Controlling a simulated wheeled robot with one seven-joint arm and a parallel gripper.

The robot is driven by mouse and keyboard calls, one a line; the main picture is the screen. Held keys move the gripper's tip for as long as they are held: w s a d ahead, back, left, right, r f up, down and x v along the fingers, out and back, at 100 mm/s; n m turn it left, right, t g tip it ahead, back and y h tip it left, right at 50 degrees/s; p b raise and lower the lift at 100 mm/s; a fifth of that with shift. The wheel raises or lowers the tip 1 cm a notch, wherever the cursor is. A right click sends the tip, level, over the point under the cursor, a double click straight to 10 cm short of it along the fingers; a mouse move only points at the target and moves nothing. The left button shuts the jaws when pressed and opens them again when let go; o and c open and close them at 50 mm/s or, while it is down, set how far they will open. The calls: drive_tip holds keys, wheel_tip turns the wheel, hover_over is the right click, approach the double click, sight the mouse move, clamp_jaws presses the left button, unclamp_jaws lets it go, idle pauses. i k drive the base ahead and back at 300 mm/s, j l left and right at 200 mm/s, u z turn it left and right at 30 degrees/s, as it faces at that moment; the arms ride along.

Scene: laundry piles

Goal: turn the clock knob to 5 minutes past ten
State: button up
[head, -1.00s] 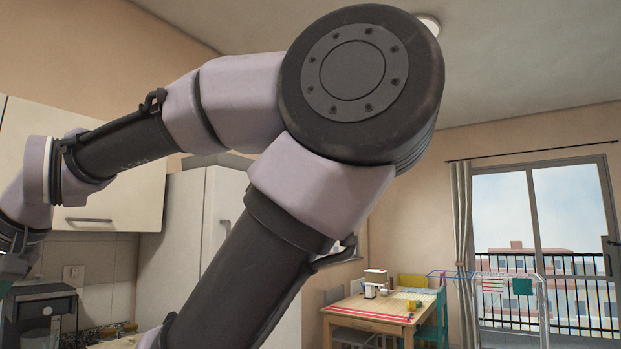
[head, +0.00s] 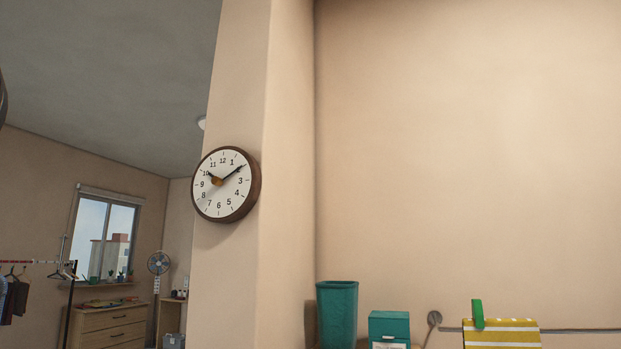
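A round clock (head: 232,197) with a white face and a brown rim hangs on the wall pillar, left of the picture's middle. A small orange-brown knob (head: 217,181) sits at the centre of its face. One hand points to about 10. A longer hand (head: 233,172) points up right, between 1 and 3, covering where the 2 is. My gripper is not in view. A dark sliver at the far left edge may be part of my arm.
A teal bin (head: 338,313), a teal box (head: 389,325) and a yellow striped cloth (head: 502,334) with a green clip are low at right. A dresser (head: 108,328), fan (head: 158,264) and clothes rack (head: 50,262) stand at left. The space before the clock looks clear.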

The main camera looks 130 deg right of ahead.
sight(215, 180)
drive_tip(key=z, duration=4.35)
